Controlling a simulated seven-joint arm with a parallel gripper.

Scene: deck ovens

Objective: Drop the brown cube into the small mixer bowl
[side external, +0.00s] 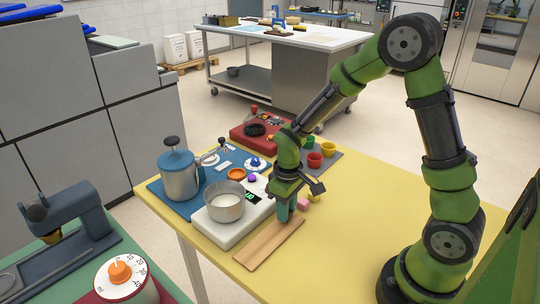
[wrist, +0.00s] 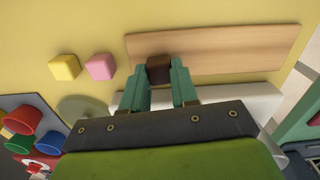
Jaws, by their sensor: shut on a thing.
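My gripper (side external: 283,216) is shut on the brown cube (wrist: 158,70), which shows between the fingertips in the wrist view. In the side view the cube is hidden behind the fingers. The fingers point down at the far end of the wooden board (side external: 268,244); I cannot tell whether the cube touches the board. A small metal bowl (side external: 225,212), the one that looks like the mixer bowl, stands upright on a white scale (side external: 236,232), left of my gripper in the side view.
Red, green and yellow cups (side external: 314,160) stand behind my gripper. A lidded metal pot (side external: 179,182) stands on a blue mat beyond the bowl. The yellow table's (side external: 350,225) right part is clear.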

